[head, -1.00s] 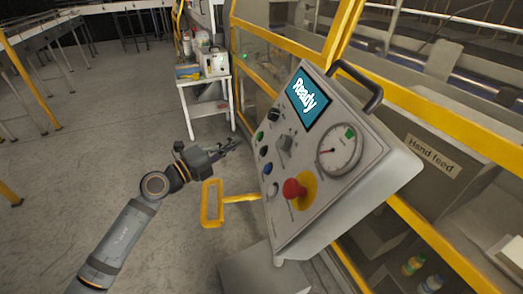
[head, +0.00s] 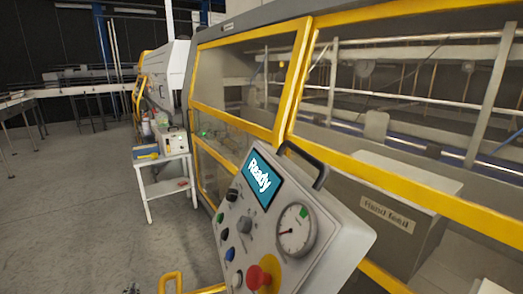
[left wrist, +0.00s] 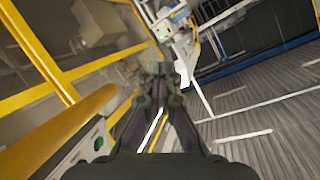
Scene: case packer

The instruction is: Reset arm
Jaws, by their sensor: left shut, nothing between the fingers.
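My left gripper (left wrist: 160,72) points away from the camera in the left wrist view, its dark fingers together and empty. In the head view only a small dark bit of my left gripper (head: 132,288) shows at the bottom edge, left of the control panel (head: 325,235). The tilted grey panel carries a screen reading "Ready" (head: 263,179), a dial gauge (head: 294,230), several buttons and a red emergency stop (head: 262,276). The gripper is apart from the panel. My right gripper is not in view.
A yellow handle (head: 172,282) juts out at the panel's lower left. A yellow-framed machine enclosure (head: 245,125) stands behind the panel. A white cart (head: 164,187) with items stands further back. Open grey floor lies to the left.

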